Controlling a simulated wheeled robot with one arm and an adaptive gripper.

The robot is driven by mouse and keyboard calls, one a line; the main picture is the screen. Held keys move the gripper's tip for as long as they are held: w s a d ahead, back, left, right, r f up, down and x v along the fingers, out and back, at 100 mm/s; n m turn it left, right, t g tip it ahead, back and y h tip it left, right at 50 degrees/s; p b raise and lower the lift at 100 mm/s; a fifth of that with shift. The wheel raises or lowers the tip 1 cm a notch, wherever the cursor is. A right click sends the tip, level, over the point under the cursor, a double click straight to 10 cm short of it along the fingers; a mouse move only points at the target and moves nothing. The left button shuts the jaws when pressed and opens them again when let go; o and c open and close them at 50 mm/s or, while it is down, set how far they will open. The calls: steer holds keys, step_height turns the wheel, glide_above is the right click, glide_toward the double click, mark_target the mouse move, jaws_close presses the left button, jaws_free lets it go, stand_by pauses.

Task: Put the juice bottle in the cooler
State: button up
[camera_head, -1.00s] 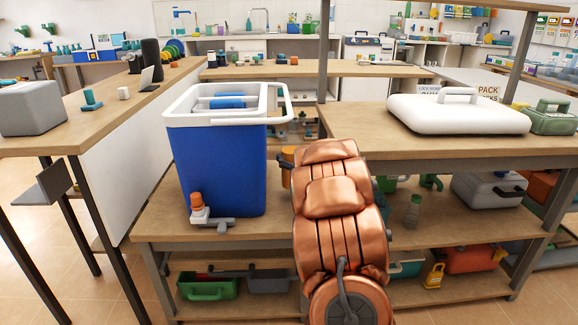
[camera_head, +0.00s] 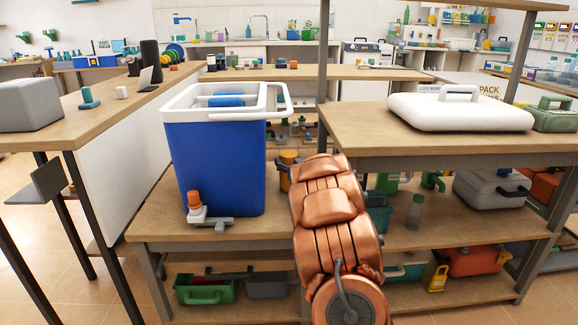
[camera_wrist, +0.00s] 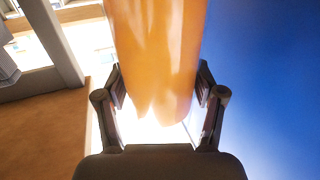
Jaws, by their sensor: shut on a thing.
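The juice bottle (camera_wrist: 158,60) is orange and upright in the wrist view, between both fingers of my gripper (camera_wrist: 160,108). My gripper is shut on it, beside the cooler's right side and below its rim. In the head view only a bit of orange (camera_head: 289,157) shows past my arm; most of the bottle and gripper is hidden.
A blue cylinder (camera_head: 227,99) shows in the cooler's opening. A spigot with an orange cap (camera_head: 195,201) sticks out at its front. A white lid (camera_head: 460,112) lies on the raised bench at right. A grey box (camera_head: 28,103) sits on the left counter.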

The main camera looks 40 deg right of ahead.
stand_by(0.3)
steer(key=o, duration=1.7)
steer(key=shift+f, duration=0.1)
steer(key=shift+o, duration=0.2)
